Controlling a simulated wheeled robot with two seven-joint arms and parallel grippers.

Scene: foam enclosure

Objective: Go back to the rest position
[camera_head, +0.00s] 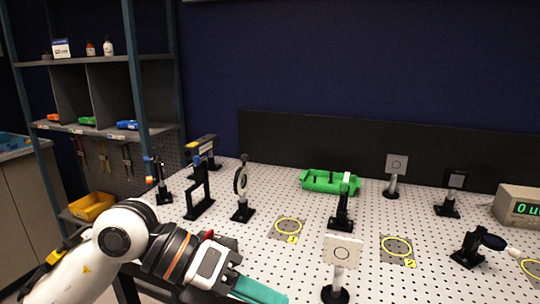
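My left arm comes in from the lower left, and its gripper (262,291) is low over the front edge of the perforated table (205,230). A teal part shows at the gripper's end and runs to the bottom edge of the picture. I cannot tell whether the fingers are apart or together, or whether they hold anything. My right gripper is not in view.
A white square plate on a post (342,250) stands just right of my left gripper. Several black optical mounts, such as a round one (241,181), stand behind it. A green tray (320,183) and a display box (518,208) are farther back. Shelves (95,90) rise at left.

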